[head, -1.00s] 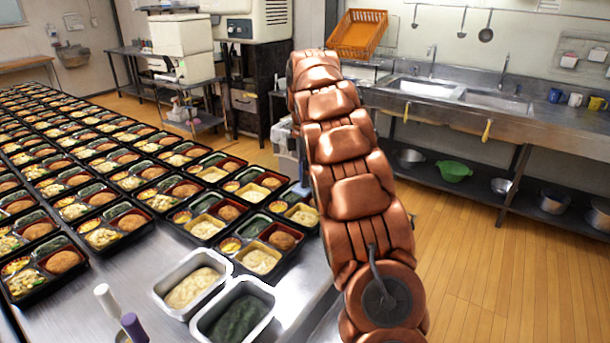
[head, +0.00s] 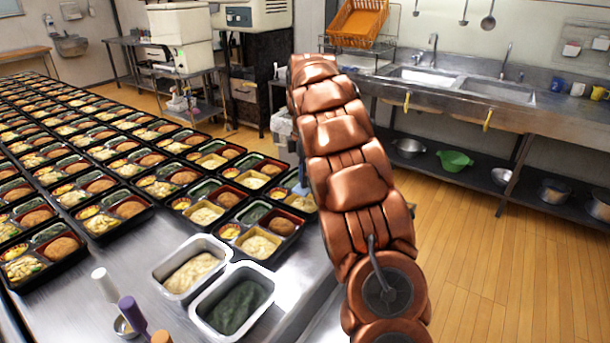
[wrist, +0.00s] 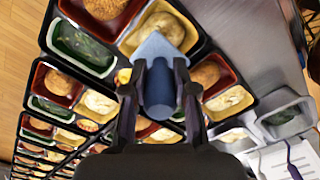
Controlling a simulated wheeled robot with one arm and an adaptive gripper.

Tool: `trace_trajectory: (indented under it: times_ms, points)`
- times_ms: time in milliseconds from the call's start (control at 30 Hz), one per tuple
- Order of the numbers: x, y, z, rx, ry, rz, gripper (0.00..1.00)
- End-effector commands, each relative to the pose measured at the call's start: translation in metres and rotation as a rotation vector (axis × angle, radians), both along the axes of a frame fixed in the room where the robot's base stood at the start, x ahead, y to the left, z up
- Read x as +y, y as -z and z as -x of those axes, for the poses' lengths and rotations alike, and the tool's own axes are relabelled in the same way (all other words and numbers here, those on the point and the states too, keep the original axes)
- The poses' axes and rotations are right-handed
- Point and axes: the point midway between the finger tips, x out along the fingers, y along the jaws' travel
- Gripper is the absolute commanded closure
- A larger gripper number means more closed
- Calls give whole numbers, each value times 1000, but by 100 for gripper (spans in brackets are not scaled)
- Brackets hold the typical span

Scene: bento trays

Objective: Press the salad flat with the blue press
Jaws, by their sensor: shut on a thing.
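My gripper (wrist: 160,75) is shut on the blue press (wrist: 158,90), holding it by the handle. The pale blue pressing plate (wrist: 157,47) points away from my gripper, over a bento tray. In the wrist view, pale yellow salad (wrist: 172,26) in a yellow compartment shows just beyond the plate, partly covered by it. I cannot tell whether the plate touches the salad. In the head view, a small blue part of the press (head: 301,188) shows at the left of my arm, which hides my gripper.
Many black bento trays (head: 48,278) fill the table's left and far side. Two metal tubs, one with pale salad (head: 190,272) and one with dark greens (head: 238,306), stand at the front. White, purple and orange handles stick up beside them. A sink counter (head: 450,95) is at right.

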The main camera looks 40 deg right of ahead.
Motion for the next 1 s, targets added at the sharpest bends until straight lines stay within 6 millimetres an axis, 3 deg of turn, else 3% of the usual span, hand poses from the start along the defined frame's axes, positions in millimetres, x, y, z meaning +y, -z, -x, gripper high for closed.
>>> trace_trajectory:
  times_ms: [1000]
  points:
    - [0, 12, 0, -1, -1, 0, 100]
